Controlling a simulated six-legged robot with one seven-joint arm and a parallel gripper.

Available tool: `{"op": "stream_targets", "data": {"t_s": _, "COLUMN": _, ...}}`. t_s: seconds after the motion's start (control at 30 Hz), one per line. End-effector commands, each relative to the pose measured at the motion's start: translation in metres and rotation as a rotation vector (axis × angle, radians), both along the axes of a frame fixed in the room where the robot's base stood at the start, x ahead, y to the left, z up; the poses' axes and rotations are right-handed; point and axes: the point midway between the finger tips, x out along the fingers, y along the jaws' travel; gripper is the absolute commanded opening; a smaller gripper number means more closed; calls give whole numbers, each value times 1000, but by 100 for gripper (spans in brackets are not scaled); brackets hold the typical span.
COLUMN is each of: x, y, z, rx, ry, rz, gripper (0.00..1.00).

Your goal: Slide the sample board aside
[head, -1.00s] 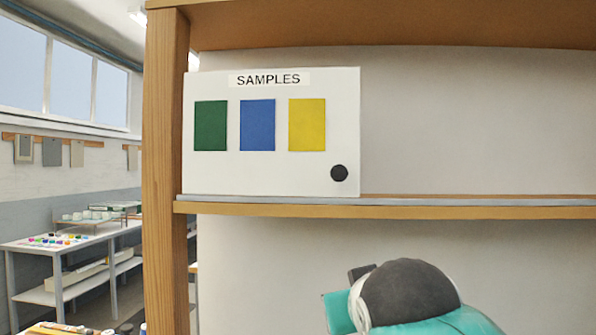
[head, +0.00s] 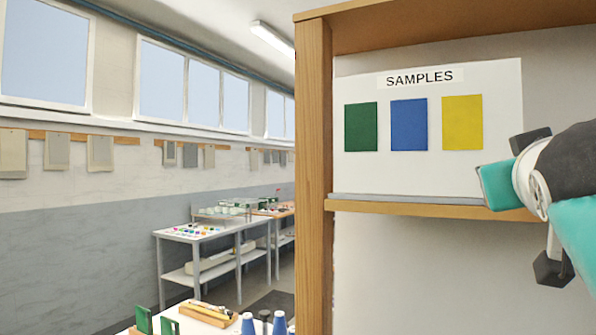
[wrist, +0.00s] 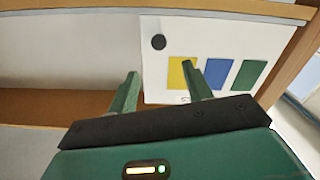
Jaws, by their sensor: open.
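The sample board (head: 420,178) is a white panel headed SAMPLES with green, blue and yellow patches. It stands upright on the shelf beside the wooden post. In the head view, my arm covers its lower right corner; the fingers cannot be made out there. In the wrist view, the board (wrist: 215,38) appears upside down, with its round black knob (wrist: 158,42) showing. My gripper (wrist: 162,82) is open, with nothing between its green fingers. One finger overlaps the yellow patch in the picture, the other lies left of the board's edge. I cannot tell whether either touches.
The wooden shelf (head: 430,211) has a grey rail along its front edge. The post (head: 315,180) closes its left end. In the wrist view, bare shelf space extends left of the board. Benches (head: 200,235) and a low table with blue cones (head: 248,322) lie to the left.

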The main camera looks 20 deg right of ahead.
Motion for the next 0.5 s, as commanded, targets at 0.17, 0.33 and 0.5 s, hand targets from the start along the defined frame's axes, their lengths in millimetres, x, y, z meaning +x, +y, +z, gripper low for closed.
{"op": "stream_targets", "data": {"t_s": 0.17, "x": 5, "y": -14, "z": 1, "rx": 0, "ry": 0, "rz": -8, "gripper": 50}}
{"op": "stream_targets", "data": {"t_s": 0.33, "x": 23, "y": -39, "z": 0, "rx": 1, "ry": 1, "rz": -10, "gripper": 50}}
{"op": "stream_targets", "data": {"t_s": 0.5, "x": 45, "y": -63, "z": 0, "rx": 0, "ry": 2, "rz": -10, "gripper": 50}}
